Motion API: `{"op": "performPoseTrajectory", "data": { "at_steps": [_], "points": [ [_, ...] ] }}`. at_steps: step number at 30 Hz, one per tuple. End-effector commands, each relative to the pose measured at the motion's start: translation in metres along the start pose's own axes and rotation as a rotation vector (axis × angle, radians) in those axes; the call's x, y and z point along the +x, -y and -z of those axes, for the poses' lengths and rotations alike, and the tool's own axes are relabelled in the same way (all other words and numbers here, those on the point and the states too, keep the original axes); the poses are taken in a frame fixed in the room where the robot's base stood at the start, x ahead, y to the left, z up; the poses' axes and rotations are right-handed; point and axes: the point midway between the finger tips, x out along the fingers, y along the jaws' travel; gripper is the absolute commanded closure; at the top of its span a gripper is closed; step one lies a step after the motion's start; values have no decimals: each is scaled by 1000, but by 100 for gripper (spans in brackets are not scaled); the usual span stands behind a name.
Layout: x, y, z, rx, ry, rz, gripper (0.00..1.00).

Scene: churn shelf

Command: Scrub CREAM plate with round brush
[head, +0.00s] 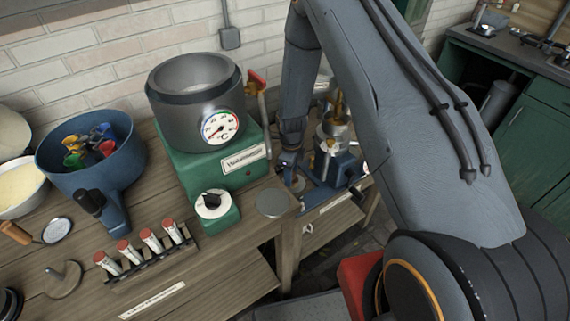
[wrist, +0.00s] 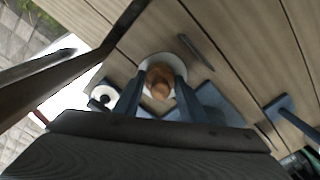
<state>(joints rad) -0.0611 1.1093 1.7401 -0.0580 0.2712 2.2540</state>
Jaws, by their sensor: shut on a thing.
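My gripper (head: 292,178) hangs low beside the blue machine, right of the green heater base, partly hidden by my own arm. In the wrist view its two fingers (wrist: 158,96) are shut on a brown wooden knob with a pale round disc beyond it; this looks like the round brush (wrist: 160,84). Whether the disc touches anything is unclear. No label can be read as CREAM. Pale label plates show on the green base (head: 246,158), on the left bench edge (head: 152,300) and near the blue machine's bench edge (head: 336,202); their lettering is too small or blurred to read.
A grey pot with a dial (head: 195,105) stands on the green base. A blue pan (head: 92,155) holds coloured items. Several red-capped tubes (head: 138,250) stand in a rack in front. The blue machine (head: 338,172) crowds the gripper. A grey disc (head: 272,203) lies near the bench corner.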

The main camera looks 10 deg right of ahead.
Motion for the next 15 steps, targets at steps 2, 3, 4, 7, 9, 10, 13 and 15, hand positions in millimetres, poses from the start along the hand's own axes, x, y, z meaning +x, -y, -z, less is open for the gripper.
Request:
{"op": "performPoseTrajectory", "data": {
  "at_steps": [2,3,4,7,9,10,13,15],
  "points": [
    [3,-4,-3,3,-1,-1,95],
    [0,-4,-6,5,0,0,95],
    [1,-6,-6,6,-1,0,95],
    [4,-9,-10,12,-1,-1,95],
    [0,-10,-12,16,-1,0,95],
    [-3,-10,-12,18,-1,0,95],
    [-23,-8,-10,21,0,1,95],
    [-28,-8,-9,22,-1,0,95]
  ]
}}
